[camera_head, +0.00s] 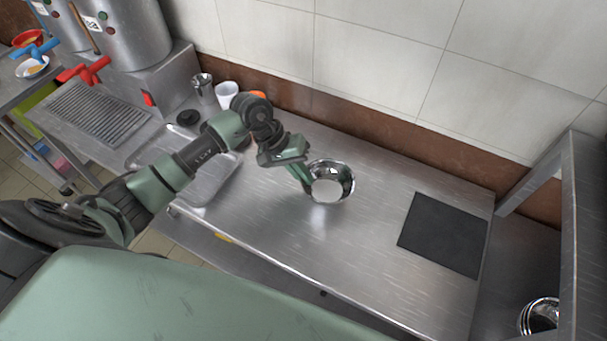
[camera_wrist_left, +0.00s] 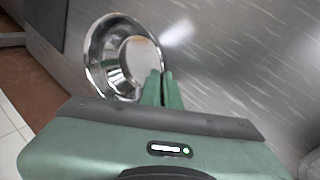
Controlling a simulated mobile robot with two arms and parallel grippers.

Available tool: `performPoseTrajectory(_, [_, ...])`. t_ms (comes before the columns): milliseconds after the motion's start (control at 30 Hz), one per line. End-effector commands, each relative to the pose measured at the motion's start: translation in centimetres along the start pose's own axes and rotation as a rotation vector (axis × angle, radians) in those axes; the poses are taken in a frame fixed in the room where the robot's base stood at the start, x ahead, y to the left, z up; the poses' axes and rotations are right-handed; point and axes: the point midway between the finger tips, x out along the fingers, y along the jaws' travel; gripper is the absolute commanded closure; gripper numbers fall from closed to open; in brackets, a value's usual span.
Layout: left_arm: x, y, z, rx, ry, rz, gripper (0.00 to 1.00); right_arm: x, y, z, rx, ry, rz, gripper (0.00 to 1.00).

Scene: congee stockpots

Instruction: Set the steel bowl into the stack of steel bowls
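The steel bowl (camera_head: 331,180) is shiny and round, on or just above the middle of the steel counter; I cannot tell if it touches. My left gripper (camera_head: 304,180) reaches its left rim from above. In the left wrist view the two green fingers (camera_wrist_left: 161,90) are close together at the rim of the bowl (camera_wrist_left: 112,72), with the rim running between their tips. The stack of steel bowls (camera_head: 540,317) shows at the lower right, partly cut off by a steel post and the picture edge. My right gripper is not in view.
A dark mat (camera_head: 443,234) lies on the steel counter (camera_head: 375,265), between the bowl and the stack. A steel shelf post (camera_head: 568,220) rises beside the stack. A metal tray (camera_head: 212,185), white cup (camera_head: 226,92) and steel cup (camera_head: 203,88) stand left. Stockpots (camera_head: 130,38) stand behind.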

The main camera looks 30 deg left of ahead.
Motion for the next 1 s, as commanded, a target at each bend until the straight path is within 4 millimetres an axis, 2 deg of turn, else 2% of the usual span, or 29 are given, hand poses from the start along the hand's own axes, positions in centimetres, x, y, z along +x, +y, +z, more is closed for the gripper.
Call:
performPoseTrajectory(67, [0.3, -0.1, 0.0, 0.001, 0.001, 0.000, 1.00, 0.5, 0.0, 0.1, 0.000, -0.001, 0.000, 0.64])
performPoseTrajectory(100, [0.3, -0.1, 0.0, 0.001, 0.001, -0.001, 0.95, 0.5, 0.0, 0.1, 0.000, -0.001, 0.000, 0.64])
performPoseTrajectory(167, [0.2, -0.1, 0.0, 0.000, 0.000, 0.000, 0.78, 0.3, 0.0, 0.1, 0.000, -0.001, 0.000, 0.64])
performPoseTrajectory(200, [0.2, -0.1, 0.0, 0.000, 0.000, 0.000, 0.76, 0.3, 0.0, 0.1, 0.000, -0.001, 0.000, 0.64])
performPoseTrajectory(467, [0.1, -0.1, 0.0, 0.000, 0.000, 0.000, 0.76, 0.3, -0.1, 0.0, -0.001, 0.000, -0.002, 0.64])
performPoseTrajectory(600, [-0.4, 0.2, 0.0, -0.001, 0.000, 0.001, 0.76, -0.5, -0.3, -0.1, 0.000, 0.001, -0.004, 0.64])
performPoseTrajectory(633, [-0.6, 0.0, -0.1, 0.001, 0.003, -0.001, 0.76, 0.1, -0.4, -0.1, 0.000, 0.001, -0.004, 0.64])
performPoseTrajectory(767, [-2.8, -0.2, -0.1, 0.002, 0.005, -0.003, 0.76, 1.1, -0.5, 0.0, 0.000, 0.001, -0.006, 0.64])
performPoseTrajectory(1000, [-8.1, -0.2, -0.2, 0.002, 0.006, -0.003, 0.76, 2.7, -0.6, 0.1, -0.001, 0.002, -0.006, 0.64])
